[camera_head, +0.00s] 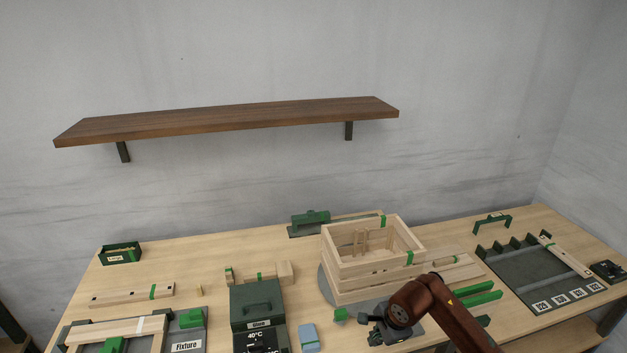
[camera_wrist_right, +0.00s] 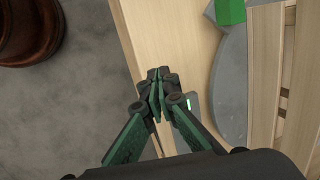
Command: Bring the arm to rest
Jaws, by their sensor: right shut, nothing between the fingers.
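My right arm comes in from the lower right in the head view. Its gripper (camera_head: 376,333) hangs low near the table's front edge, in front of the wooden crate (camera_head: 345,283). In the right wrist view the gripper (camera_wrist_right: 156,75) has its green fingers closed together with nothing between them. It is over the table edge, beside the round grey plate (camera_wrist_right: 231,90) that the crate stands on. The crate is upright and its top is open. My left gripper is in neither view.
A glue box (camera_head: 258,299) and a fixture (camera_head: 190,342) stand to the left. A dark green slotted tray (camera_head: 522,277) lies at the right. Green bars (camera_head: 478,299) lie beside my arm. A wall shelf (camera_head: 230,119) hangs above. Floor shows past the table edge in the wrist view.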

